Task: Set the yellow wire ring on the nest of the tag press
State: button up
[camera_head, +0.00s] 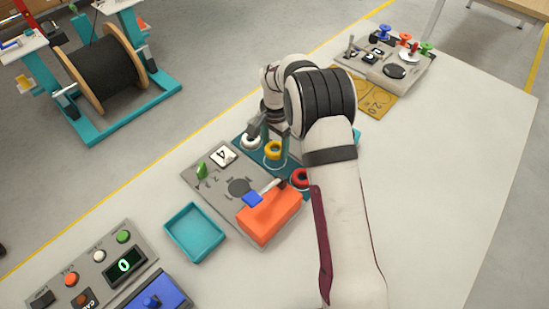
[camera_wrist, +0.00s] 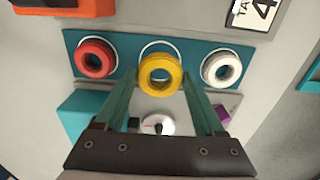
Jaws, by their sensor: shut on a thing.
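The yellow wire ring (camera_head: 273,151) sits at the middle of a teal rack, between a white ring (camera_head: 251,141) and a red ring (camera_head: 299,178). In the wrist view the yellow ring (camera_wrist: 160,74) lies between the fingertips of my gripper (camera_wrist: 160,88), which is shut on it. It still appears at its place on the rack. The tag press seems to be the grey plate with an orange block (camera_head: 270,218), a blue-ended lever and a "4" card. A dark round disc (camera_head: 238,187) on that plate looks like its nest. My arm covers part of the rack.
An empty teal tray (camera_head: 194,233) and a button panel with a "0" display (camera_head: 125,266) are at lower left. A second grey station (camera_head: 390,62) with coloured spools stands at the back right. The table's right side is clear.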

notch_tip(320, 180, up, 4)
jog(key=shift+f, duration=0.2)
jog(key=s+a+f+n, duration=0.1)
jog(key=s+a+n, duration=0.1)
jog(key=s+a, duration=0.1)
jog(key=s+a+f+n, duration=0.1)
jog(key=s+a+n, duration=0.1)
jog(key=s+a, duration=0.1)
jog(key=s+a+f+n, duration=0.2)
jog(key=s+a, duration=0.1)
jog(key=a, duration=0.1)
jog(key=shift+a, duration=0.1)
jog(key=shift+w+f, duration=0.1)
jog(key=shift+f, duration=0.3)
jog(key=shift+f, duration=0.1)
